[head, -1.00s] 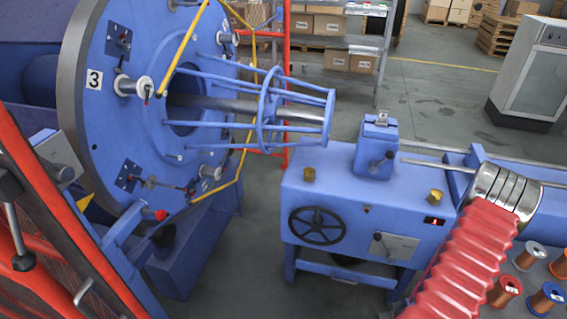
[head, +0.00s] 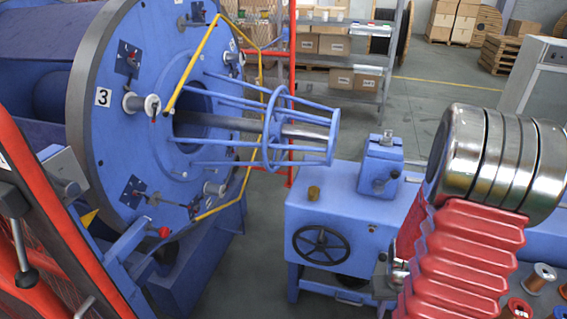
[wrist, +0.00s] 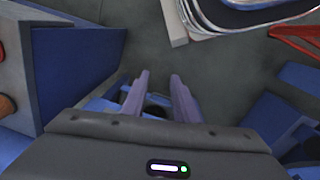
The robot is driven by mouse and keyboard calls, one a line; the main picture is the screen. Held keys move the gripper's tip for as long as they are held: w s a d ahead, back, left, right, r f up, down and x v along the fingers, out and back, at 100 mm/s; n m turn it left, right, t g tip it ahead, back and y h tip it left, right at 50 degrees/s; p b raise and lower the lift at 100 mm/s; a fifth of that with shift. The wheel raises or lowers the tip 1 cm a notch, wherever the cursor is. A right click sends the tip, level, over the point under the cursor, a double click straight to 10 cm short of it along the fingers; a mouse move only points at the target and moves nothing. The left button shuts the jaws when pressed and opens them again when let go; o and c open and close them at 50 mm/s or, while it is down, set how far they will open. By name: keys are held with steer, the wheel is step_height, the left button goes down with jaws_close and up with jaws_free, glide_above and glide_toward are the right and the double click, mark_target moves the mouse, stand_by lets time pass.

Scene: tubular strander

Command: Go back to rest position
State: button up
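My gripper (wrist: 160,100) shows in the wrist view as two purple-grey fingers, apart from each other, with nothing between them. Grey floor and blue parts lie beyond the fingertips. In the head view my red ribbed arm sleeve and its metal rings rise at the right, and the gripper itself cannot be made out clearly there. The blue strander disc (head: 103,140) marked 3 stands at the left. The blue machine box (head: 350,210) with a black handwheel (head: 319,245) stands in the middle, partly hidden behind my arm.
A yellow bar (head: 192,65) and a red frame post (head: 291,60) stand by the disc. Copper spools (head: 540,277) lie at the lower right. A shelf with boxes (head: 352,78) and a grey cabinet (head: 540,85) are at the back. Open floor lies between.

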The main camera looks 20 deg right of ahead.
steer(key=w+a+r+n+t, duration=0.1)
steer(key=a+r+n+t, duration=0.1)
steer(key=a+r, duration=1.1)
steer(key=w+a+r+n+t, duration=0.1)
steer(key=a+r+n+t, duration=0.2)
steer(key=a+r, duration=1.1)
step_height(320, 180, up, 6)
steer(key=shift+w+f+t+y, duration=0.15)
steer(key=shift+w+t+y, duration=0.15)
steer(key=shift+t, duration=0.2)
